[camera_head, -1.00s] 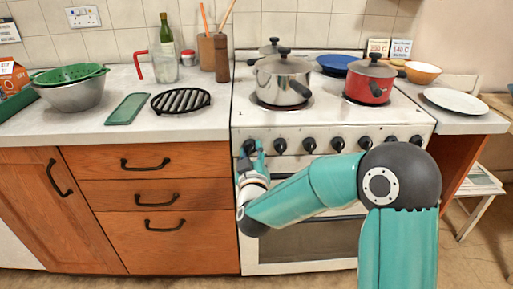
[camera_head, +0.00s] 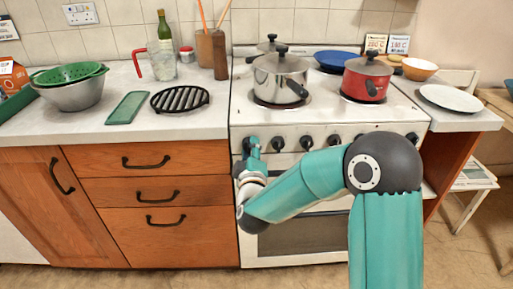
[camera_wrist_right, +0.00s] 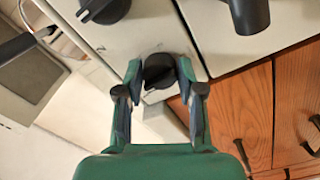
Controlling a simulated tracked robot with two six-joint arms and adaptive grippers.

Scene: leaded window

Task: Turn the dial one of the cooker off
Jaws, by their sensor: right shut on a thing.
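The white cooker (camera_head: 330,115) stands right of the wooden drawers, with a row of black dials along its front panel. My right gripper (camera_head: 253,144) is at the leftmost dial of that row and mostly hides it in the head view. In the right wrist view, the black dial (camera_wrist_right: 159,71) sits between the two fingertips of my right gripper (camera_wrist_right: 159,73), which is shut on it. The marks around the dial are too small to read. My left gripper is not in view.
A neighbouring dial (camera_head: 278,143) is close to the right of the gripper. A steel pot (camera_head: 280,75) and a red pot (camera_head: 367,80) stand on the hob above. The oven door (camera_head: 300,235) lies below, behind my right arm. Wooden drawers (camera_head: 155,190) are on the left.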

